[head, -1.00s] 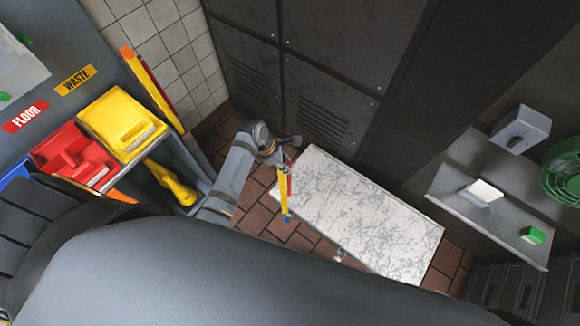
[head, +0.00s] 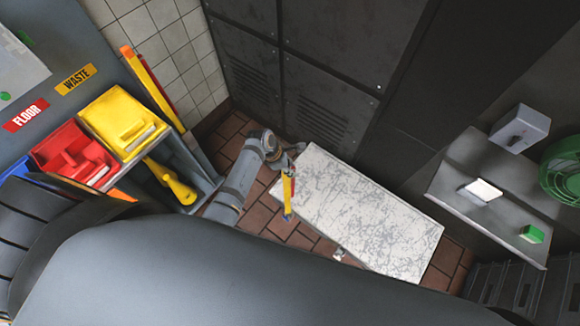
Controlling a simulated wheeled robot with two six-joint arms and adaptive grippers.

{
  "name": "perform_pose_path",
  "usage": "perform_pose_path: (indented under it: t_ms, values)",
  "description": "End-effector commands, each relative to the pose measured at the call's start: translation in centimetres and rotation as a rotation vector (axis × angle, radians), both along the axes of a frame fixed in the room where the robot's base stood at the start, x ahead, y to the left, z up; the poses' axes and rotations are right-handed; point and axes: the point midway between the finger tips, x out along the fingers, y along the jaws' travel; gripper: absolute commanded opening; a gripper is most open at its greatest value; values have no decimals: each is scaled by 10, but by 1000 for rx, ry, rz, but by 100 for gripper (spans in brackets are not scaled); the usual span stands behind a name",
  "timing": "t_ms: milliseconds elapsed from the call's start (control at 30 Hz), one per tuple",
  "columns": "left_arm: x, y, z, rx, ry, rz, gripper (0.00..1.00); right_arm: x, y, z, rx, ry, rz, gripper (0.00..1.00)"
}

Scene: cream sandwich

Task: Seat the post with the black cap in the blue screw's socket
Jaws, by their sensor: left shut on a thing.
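My left gripper (head: 289,167) is at the left end of the pale speckled table (head: 365,213). It is shut on a slim yellow post (head: 288,190) with a red strip along one side. The post hangs down past the table's left edge, with a small dark blue bit at its lower end. I cannot make out a black cap, and the upper end is hidden by the gripper. I cannot pick out the blue screw or its socket for sure.
A small grey piece (head: 340,254) sits at the table's near edge. Yellow (head: 122,122) and red (head: 72,150) bins stand at the left. A grey shelf (head: 490,200) with a green block (head: 532,234) is at the right. Dark lockers stand behind; the table top looks clear.

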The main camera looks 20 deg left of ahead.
Motion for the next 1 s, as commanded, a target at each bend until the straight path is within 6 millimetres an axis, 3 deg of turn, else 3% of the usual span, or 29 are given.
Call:
perform_pose_path:
  t_ms: [367,400,567,867,1000]
  values:
    - [1,0,-7,0,-4,0,0,0,0,-1,0,0,0,40]
    - [0,0,-8,0,0,0,30,0,0,-1,0,0,0,40]
    - [0,0,-8,0,0,0,50,0,0,-1,0,0,0,40]
    - [0,0,-6,0,0,0,50,0,0,-1,1,0,0,40]
    - [0,3,11,1,-3,-1,50,0,0,1,1,0,0,40]
